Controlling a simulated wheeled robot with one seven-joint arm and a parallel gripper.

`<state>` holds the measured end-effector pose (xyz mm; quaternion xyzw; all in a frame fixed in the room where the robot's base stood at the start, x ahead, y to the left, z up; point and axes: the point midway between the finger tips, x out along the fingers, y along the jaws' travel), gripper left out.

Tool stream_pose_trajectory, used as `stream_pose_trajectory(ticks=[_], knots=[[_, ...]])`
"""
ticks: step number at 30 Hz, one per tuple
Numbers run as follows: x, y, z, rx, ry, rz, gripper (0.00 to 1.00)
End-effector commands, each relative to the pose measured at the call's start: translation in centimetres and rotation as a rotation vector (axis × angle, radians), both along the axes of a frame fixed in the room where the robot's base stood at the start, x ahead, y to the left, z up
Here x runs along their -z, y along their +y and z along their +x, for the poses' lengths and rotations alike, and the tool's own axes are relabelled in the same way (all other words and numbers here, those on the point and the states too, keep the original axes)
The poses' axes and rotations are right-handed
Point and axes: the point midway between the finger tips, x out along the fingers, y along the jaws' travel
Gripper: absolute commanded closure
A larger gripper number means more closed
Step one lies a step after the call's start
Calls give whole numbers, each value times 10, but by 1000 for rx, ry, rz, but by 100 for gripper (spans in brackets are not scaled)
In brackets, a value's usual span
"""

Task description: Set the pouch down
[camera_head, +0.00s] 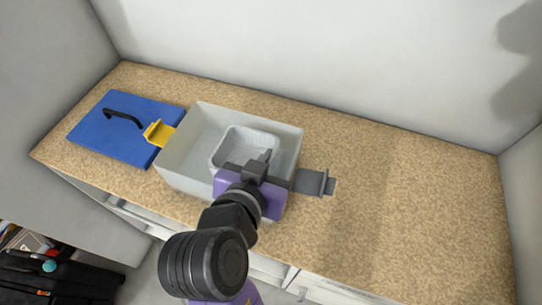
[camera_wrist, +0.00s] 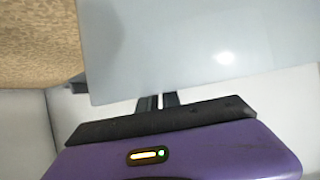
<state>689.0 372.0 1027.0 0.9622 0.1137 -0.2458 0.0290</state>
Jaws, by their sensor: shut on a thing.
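No clearly pouch-shaped thing shows. A pale grey, rounded, tray-like thing (camera_head: 236,137) shows within the upper part of a light grey open bin (camera_head: 178,168) on the counter. My gripper (camera_head: 266,158) is over the bin's front right part, at the near right edge of this pale thing, and is shut on it as far as I can see. In the wrist view a smooth pale surface fills the upper right and hides my fingertips (camera_wrist: 158,102). I cannot tell whether the pale thing touches the bin's floor.
A speckled tan counter (camera_head: 420,200) is bare to the right. A blue panel (camera_head: 110,140) with a black handle lies at left. A yellow bracket (camera_head: 160,132) and a grey bracket (camera_head: 316,183) flank the bin. White walls stand behind and at the sides.

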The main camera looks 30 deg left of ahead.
Motion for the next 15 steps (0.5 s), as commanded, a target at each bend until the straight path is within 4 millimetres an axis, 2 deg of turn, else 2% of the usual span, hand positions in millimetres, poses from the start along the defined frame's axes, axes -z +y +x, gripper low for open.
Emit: stream_pose_trajectory(ticks=[1, 3, 5, 15], knots=[[0, 0, 0, 0, 0, 0, 100], [0, 0, 0, 0, 0, 0, 83], [0, 0, 0, 0, 0, 0, 71], [-2, 0, 0, 0, 0, 1, 71]])
